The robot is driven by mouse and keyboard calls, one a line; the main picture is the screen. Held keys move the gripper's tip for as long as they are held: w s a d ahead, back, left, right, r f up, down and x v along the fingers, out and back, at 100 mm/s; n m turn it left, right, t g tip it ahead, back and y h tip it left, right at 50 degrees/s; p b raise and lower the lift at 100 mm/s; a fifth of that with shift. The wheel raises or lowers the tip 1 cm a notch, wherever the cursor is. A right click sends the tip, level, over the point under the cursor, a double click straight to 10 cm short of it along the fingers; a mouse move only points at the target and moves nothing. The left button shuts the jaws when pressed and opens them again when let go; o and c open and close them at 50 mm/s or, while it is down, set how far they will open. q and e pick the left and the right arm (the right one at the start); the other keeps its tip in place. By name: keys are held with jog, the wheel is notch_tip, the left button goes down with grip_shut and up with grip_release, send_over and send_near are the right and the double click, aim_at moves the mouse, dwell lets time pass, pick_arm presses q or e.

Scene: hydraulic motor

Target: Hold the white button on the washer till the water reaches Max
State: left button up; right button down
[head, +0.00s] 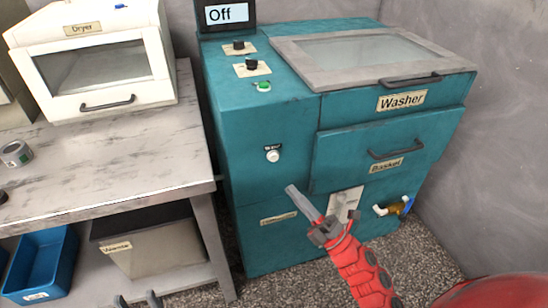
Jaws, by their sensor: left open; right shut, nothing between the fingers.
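The teal washer (262,190) stands at centre with a white button (273,156) on its front face, under a small dark label. The display (228,14) above it reads "Off". My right gripper (292,190), on a red arm, is shut and empty. Its tip appears just below and right of the white button in the picture, with a visible space between them; I cannot tell the depth. My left gripper (137,301) shows only its two dark fingertips, apart, at the bottom edge. No water level or Max mark is readable.
The washer top has two dark knobs (251,64), a green button (264,86) and a closed glass lid (360,50). A basket drawer (350,155) and a brass valve (392,208) are on its front. A table (120,165) with a dryer (98,60) stands at left.

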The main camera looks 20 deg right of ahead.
aim_at(274, 157)
jog(key=shift+w, duration=0.1)
jog(key=w+b, duration=0.2)
jog(key=w, duration=0.6)
jog(key=shift+w+a, duration=0.2)
jog(key=shift+w, duration=0.2)
jog(key=shift+w, duration=0.1)
dwell(1.7)
jog(key=shift+w+b, duration=0.3)
jog(key=shift+w, duration=0.35)
dwell(4.2)
